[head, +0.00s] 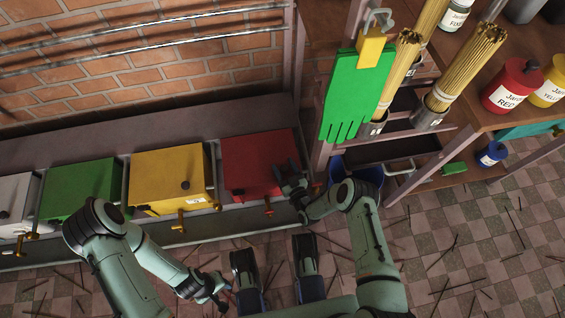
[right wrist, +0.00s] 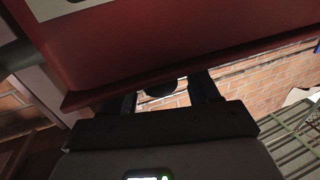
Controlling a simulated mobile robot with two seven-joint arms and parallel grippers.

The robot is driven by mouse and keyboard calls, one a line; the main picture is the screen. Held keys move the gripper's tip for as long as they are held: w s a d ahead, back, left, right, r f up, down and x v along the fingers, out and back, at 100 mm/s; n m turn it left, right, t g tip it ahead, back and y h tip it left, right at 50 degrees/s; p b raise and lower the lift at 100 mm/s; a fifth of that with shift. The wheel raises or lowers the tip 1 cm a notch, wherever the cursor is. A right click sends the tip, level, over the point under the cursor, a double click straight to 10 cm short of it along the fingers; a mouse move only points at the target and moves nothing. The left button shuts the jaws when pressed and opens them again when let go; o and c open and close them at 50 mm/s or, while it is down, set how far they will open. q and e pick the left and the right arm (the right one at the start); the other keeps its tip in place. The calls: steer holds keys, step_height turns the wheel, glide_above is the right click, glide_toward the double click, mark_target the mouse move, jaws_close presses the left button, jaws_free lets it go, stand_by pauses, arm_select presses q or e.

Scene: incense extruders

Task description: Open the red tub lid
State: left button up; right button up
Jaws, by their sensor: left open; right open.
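The red tub (head: 250,160) stands at the right end of the row, and its flat lid looks closed. My right gripper (head: 287,170) is open at the right front part of this lid. In the right wrist view the red tub (right wrist: 180,40) fills the upper part, and a dark round knob (right wrist: 160,88) shows between the open fingers of my right gripper (right wrist: 163,90). I cannot tell whether the fingers touch it. In the head view the gripper hides the knob. My left gripper (head: 222,298) is open and empty, low over the floor.
Yellow (head: 165,170), green (head: 80,187) and white (head: 14,195) tubs stand left of the red one, with small brass taps in front. A blue bucket (head: 368,172) and a rack with a green glove (head: 352,95) stand close right of my right gripper. Sticks litter the floor.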

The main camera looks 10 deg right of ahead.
mark_target(282, 161)
steer(key=shift+s, duration=0.1)
steer(key=shift+c, duration=0.8)
jaws_close()
steer(key=shift+w+r, duration=0.15)
steer(key=shift+w, duration=2.25)
steer(key=shift+o, duration=0.8)
jaws_free()
steer(key=shift+s, duration=0.1)
